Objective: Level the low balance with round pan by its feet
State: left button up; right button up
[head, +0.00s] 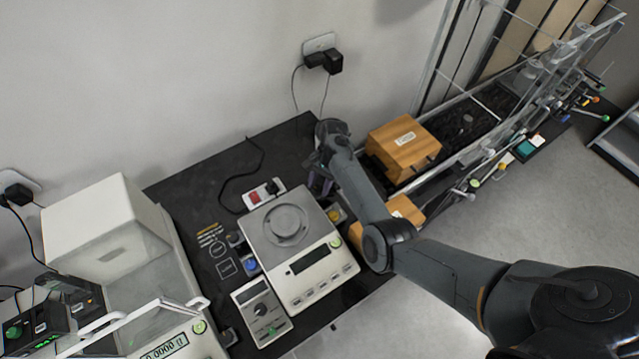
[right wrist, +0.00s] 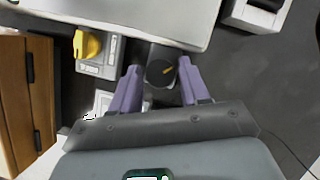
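The low balance (head: 322,262) stands on the black table, with a round grey pan (head: 286,223) on its top. A small round greenish spot (head: 336,243), perhaps its level bubble, is at its front right; the bubble's position is too small to read. My right gripper (head: 320,186) is behind the balance's back right corner. My left gripper is not in view.
A yellow knob on a small grey box (right wrist: 88,45) is close beside my right gripper. Wooden boxes (head: 402,145) stand right of the balance. A larger balance (head: 170,335) with a glass shield stands left.

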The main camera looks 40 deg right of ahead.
jog(key=shift+o, duration=1.1)
jog(key=shift+r, duration=0.1)
jog(key=v, duration=1)
jog(key=shift+d+r+p, duration=0.2)
jog(key=shift+r+p, duration=0.05)
jog(key=shift+p, duration=0.1)
